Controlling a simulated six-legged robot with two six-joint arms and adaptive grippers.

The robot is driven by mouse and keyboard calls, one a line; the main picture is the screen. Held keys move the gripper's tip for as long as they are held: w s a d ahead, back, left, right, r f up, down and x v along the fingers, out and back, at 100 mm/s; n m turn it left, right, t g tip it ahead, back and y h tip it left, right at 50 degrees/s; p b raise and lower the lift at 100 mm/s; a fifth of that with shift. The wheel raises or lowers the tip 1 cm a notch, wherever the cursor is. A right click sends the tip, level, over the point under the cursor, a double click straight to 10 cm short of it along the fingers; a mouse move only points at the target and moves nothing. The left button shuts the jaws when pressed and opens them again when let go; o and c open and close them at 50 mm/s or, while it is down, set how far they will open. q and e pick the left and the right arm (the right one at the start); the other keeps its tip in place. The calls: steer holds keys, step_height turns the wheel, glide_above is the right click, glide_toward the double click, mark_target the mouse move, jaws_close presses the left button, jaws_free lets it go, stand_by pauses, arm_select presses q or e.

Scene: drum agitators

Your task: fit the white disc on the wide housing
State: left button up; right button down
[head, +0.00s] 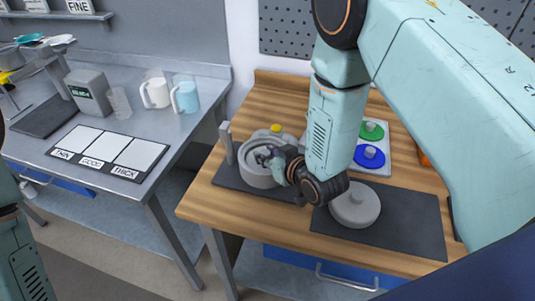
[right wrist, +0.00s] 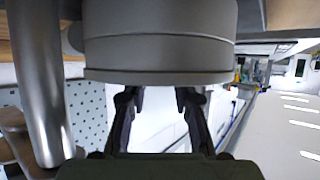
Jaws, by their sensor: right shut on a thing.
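A wide, pale grey round housing (head: 258,176) stands on the left dark mat of the wooden table. It shows large at the top of the right wrist view (right wrist: 160,45). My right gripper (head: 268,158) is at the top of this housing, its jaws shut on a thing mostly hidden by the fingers. A pale surface inside the rim appears to be the white disc (head: 250,151); I cannot tell whether it is seated. In the right wrist view the fingers (right wrist: 160,98) reach the housing's lower edge in the picture. My left gripper is not in view.
A grey round unit with a knob (head: 355,208) stands on the right mat. A tray (head: 383,149) behind holds a green disc (head: 372,131) and a blue disc (head: 368,157). A grey post (head: 227,142) rises beside the housing. A metal bench (head: 160,120) with mugs stands left.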

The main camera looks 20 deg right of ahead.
steer(key=shift+f, duration=0.2)
stand_by(0.6)
steer(key=c, duration=1)
jaws_free()
steer(key=shift+d, duration=0.1)
steer(key=v, duration=1.2)
